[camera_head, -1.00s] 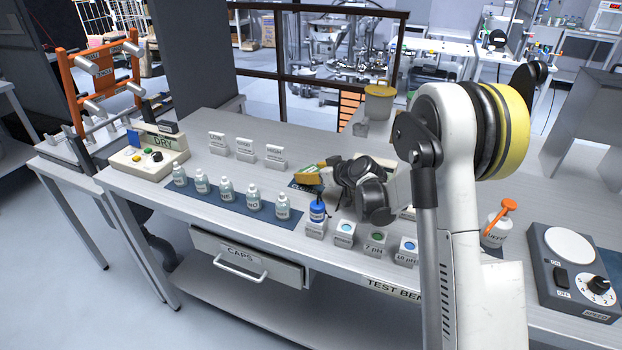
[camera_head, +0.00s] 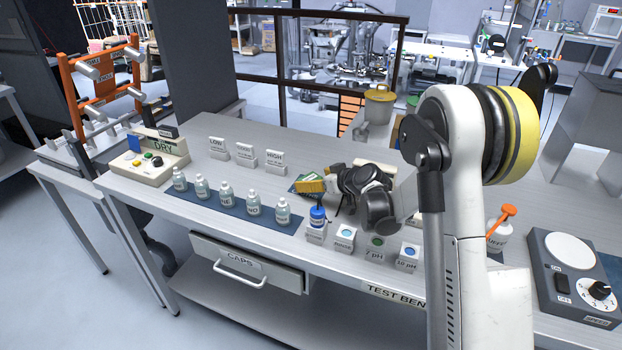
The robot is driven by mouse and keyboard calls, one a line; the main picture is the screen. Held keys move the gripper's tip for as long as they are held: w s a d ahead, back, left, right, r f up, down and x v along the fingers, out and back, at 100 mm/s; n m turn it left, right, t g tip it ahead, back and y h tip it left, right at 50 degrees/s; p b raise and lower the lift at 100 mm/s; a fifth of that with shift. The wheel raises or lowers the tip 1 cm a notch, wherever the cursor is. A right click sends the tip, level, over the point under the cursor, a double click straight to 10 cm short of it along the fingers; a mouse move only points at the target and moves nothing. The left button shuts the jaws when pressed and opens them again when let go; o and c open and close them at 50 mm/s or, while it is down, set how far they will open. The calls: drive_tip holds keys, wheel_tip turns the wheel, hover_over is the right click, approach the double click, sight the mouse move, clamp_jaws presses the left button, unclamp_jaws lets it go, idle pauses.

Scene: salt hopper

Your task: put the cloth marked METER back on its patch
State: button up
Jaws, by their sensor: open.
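A small yellow item (camera_head: 311,187), possibly the folded cloth, is at the dark green patch (camera_head: 301,178) behind the blue-capped bottle. Its METER mark is not readable, and I cannot tell whether it rests on the patch or is just above it. My gripper (camera_head: 334,183) is open, low over the bench and just right of the yellow item, pointing left. The fingertips are small and partly hidden by its black body, so I cannot tell whether they touch the item.
A blue-capped bottle (camera_head: 317,215) stands close in front. Several white bottles stand on the blue mat (camera_head: 235,211). LOW, GOOD and HIGH signs (camera_head: 245,153) are behind. The bench (camera_head: 205,128) is clear at back left.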

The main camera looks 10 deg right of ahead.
drive_tip(key=p+v, duration=0.2)
drive_tip(key=v, duration=0.8)
drive_tip(key=shift+s+r, duration=0.2)
drive_tip(key=s+a+r+m+g+h, duration=0.1)
drive_tip(key=s+a+r, duration=0.25)
drive_tip(key=s, duration=0.25)
drive_tip(key=s+a+r+m+g+h, duration=0.1)
drive_tip(key=s+a+r, duration=0.1)
drive_tip(key=s+r, duration=0.4)
drive_tip(key=s+d+m+g+h, duration=0.1)
drive_tip(key=s+m+g+h, duration=0.1)
drive_tip(key=s, duration=1.8)
drive_tip(key=shift+f+m+h, duration=0.25)
drive_tip(key=shift+m+h, duration=0.25)
drive_tip(key=shift+h, duration=0.1)
